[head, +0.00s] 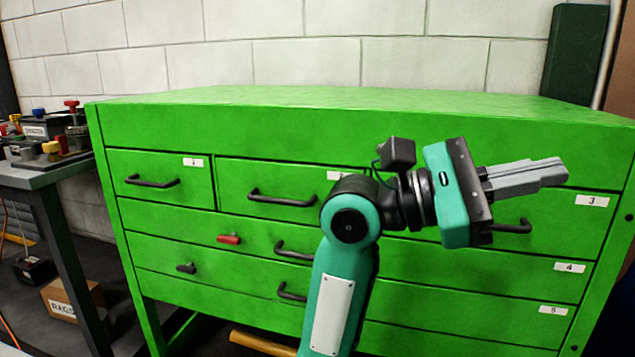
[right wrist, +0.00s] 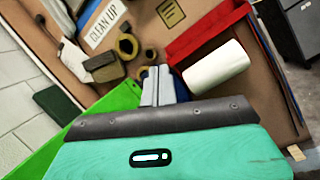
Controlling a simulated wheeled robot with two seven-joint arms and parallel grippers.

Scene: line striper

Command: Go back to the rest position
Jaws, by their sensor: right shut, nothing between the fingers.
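My right gripper (head: 556,172) is raised in front of the green drawer cabinet (head: 300,122) in the head view. Its fingers point right and are shut with nothing between them. My teal right arm rises from the bottom middle and hides parts of the drawer fronts behind it. In the right wrist view the shut gripper fingers (right wrist: 158,74) show above the teal gripper body. My left gripper is not in the head view.
The cabinet has several numbered drawers with dark handles and a red knob (head: 229,239); all look shut. A grey bench (head: 40,178) with small parts stands at left. The right wrist view shows a brown board labelled CLEAN UP (right wrist: 106,24) and a white roll (right wrist: 215,67).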

